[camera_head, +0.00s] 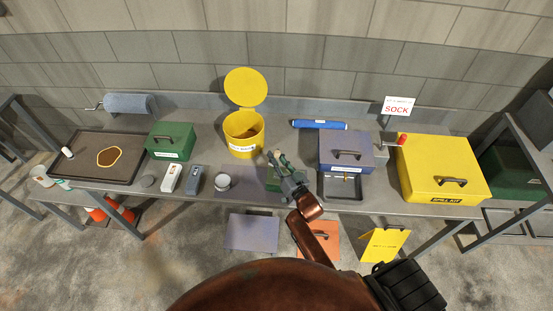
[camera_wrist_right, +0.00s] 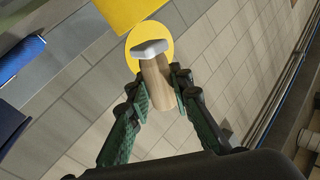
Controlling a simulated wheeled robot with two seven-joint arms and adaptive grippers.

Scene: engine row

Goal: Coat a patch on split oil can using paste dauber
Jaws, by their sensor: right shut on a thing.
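My right gripper (camera_head: 277,161) is above the middle of the bench, in front of the yellow bin. In the right wrist view the gripper (camera_wrist_right: 160,88) is shut on a wooden handle (camera_wrist_right: 158,82) with a pale, wedge-shaped head (camera_wrist_right: 149,48), which looks like the paste dauber. The head points away from the gripper and touches nothing that I can see. My left gripper is not in view.
The yellow bin (camera_head: 240,150) has its lid (camera_head: 246,87) raised. Left are a green box (camera_head: 171,139) and a tray (camera_head: 75,169) with a brown puddle (camera_head: 109,156). Right are a grey-blue box (camera_head: 346,153), a blue roll (camera_head: 319,125) and a yellow spill kit (camera_head: 440,172).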

